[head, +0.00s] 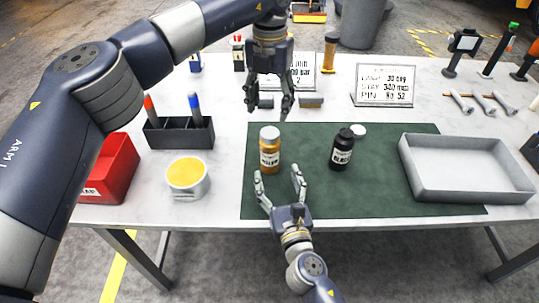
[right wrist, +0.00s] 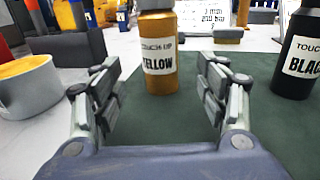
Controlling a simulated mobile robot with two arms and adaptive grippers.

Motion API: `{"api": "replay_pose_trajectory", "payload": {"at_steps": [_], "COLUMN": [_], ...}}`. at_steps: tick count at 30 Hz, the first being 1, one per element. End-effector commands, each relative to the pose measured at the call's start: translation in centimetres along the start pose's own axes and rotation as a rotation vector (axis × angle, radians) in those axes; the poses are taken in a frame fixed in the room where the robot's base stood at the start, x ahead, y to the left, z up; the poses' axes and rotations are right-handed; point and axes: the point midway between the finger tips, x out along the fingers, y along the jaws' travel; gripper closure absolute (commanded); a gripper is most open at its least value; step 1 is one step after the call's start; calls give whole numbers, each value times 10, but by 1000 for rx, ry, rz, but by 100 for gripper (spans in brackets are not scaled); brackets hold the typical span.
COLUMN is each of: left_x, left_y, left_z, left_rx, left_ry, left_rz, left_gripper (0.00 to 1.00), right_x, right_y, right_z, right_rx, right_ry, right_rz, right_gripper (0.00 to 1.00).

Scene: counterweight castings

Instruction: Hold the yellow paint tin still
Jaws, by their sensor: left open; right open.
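The yellow paint tin (head: 270,153) is a small yellow bottle with a white cap and a label reading YELLOW. It stands upright near the left edge of the green mat (head: 300,200). My right gripper (head: 278,173) is open on the near side of it, fingers pointing at it. In the right wrist view the tin (right wrist: 158,80) stands between and beyond the open fingers (right wrist: 159,75), apart from them. My left gripper (head: 269,112) is open, pointing down, higher in the picture than the tin's cap. It appears empty and clear of the tin.
A black bottle (head: 342,152) with a white lid beside it stands right of the tin. A round pot with yellow contents (head: 188,182), a dark marker holder (head: 178,138) and a red bin (head: 115,165) are left. A grey tray (head: 465,185) is right. Signs stand behind.

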Motion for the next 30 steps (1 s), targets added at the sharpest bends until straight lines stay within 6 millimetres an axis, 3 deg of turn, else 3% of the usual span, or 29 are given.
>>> {"api": "replay_pose_trajectory", "payload": {"at_steps": [9, 15, 29, 30], "left_x": [0, 0, 0, 0], "left_y": [0, 0, 0, 0], "left_z": [0, 0, 0, 0], "left_rx": [1, 1, 1, 1], "left_ry": [0, 0, 0, 0], "left_rz": [-1, -1, -1, -1], "left_gripper": [44, 44, 44, 44], "right_x": [58, 84, 94, 94], "right_y": [0, 0, 0, 0], "right_z": [1, 0, 0, 0], "right_rx": [-1, -1, 0, 0], "right_ry": [-1, -1, 0, 0], "right_rz": [-1, -1, 0, 0], "right_gripper": [33, 33, 33, 42]}}
